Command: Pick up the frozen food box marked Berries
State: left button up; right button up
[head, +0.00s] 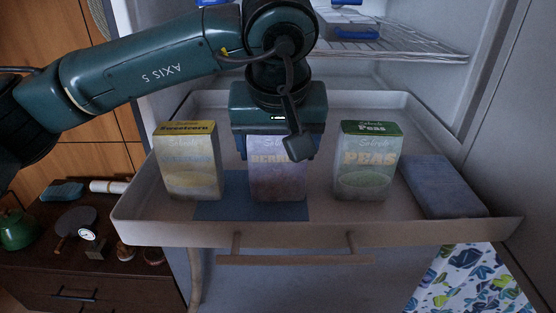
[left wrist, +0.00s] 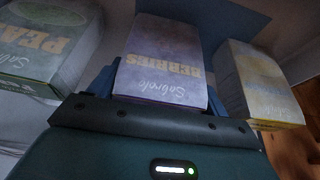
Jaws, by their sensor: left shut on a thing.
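The Berries box (head: 278,178) is pale purple and stands upright in the middle of a pulled-out freezer drawer. It also shows in the left wrist view (left wrist: 163,58), with its printed front facing the camera. My left gripper (head: 279,150) reaches down over it from above and is shut on its upper part. The gripper hides the top of the box in the head view. I cannot tell whether the box is clear of the drawer floor. My right gripper is in neither view.
In the drawer (head: 370,232), a Sweetcorn box (head: 190,168) stands left and a Peas box (head: 366,165) right. A blue-grey packet (head: 443,187) lies far right. A flat blue sheet (head: 222,195) lies under the middle. A wire shelf (head: 400,42) is behind.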

pick_arm(q)
jog(key=shift+c, duration=0.8)
jog(key=shift+r, duration=0.15)
